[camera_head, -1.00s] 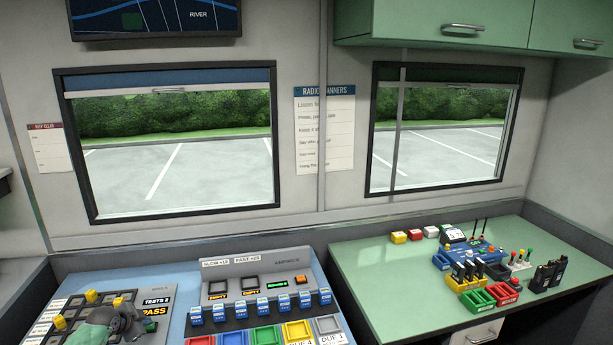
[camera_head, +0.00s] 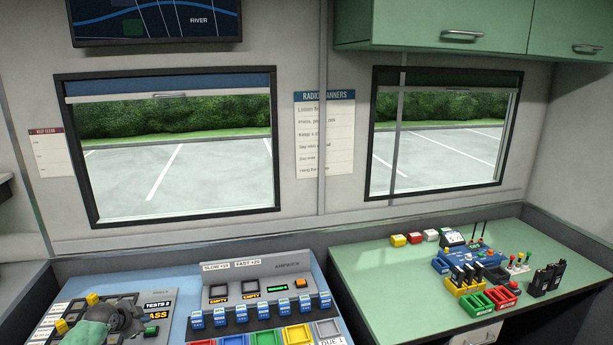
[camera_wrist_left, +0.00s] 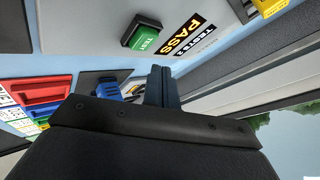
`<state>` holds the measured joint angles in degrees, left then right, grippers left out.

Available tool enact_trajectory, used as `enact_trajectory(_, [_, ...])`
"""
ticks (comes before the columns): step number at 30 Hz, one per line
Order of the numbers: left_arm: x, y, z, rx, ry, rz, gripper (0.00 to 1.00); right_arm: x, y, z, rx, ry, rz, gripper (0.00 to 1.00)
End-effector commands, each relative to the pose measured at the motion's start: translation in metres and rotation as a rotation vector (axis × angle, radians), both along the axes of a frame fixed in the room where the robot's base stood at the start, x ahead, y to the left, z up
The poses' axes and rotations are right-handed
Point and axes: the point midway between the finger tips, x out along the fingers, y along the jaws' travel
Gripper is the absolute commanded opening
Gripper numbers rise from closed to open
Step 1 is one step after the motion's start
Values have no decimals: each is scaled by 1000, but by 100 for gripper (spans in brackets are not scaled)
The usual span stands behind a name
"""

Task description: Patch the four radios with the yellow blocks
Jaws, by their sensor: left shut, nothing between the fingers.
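Two yellow blocks show on the patch panel in the head view, an upper block (camera_head: 92,299) and a lower block (camera_head: 61,326). The panel's label reads TESTS 2 and PASS (camera_head: 157,311). My left gripper (camera_head: 140,322) is over the panel's right part, just left of a green button. That green TEST button (camera_wrist_left: 142,36) shows close to my fingers in the left wrist view. The fingers are closed together with nothing between them. A yellow piece (camera_wrist_left: 270,5) sits at the wrist view's top right. My arm hides part of the panel. My right gripper is not in view.
Right of the panel stands a sloped console (camera_head: 260,290) with blue tags and coloured bins. The green desk (camera_head: 380,280) at right carries coloured blocks, a blue radio set (camera_head: 470,258), red and green trays and black handsets (camera_head: 546,279). The desk's left part is clear.

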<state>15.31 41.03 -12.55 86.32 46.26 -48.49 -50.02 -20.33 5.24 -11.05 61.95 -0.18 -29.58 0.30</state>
Motion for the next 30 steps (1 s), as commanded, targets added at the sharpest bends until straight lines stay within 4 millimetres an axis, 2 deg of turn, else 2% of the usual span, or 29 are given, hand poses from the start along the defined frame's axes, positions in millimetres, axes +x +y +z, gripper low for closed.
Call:
enact_trajectory(1, [0,0,7,1,0,-1,0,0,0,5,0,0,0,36])
enact_trajectory(15, [0,-1,42,0,-1,-1,0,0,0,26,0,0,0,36])
enact_trajectory(30, [0,0,42,1,0,-1,0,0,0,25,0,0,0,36])
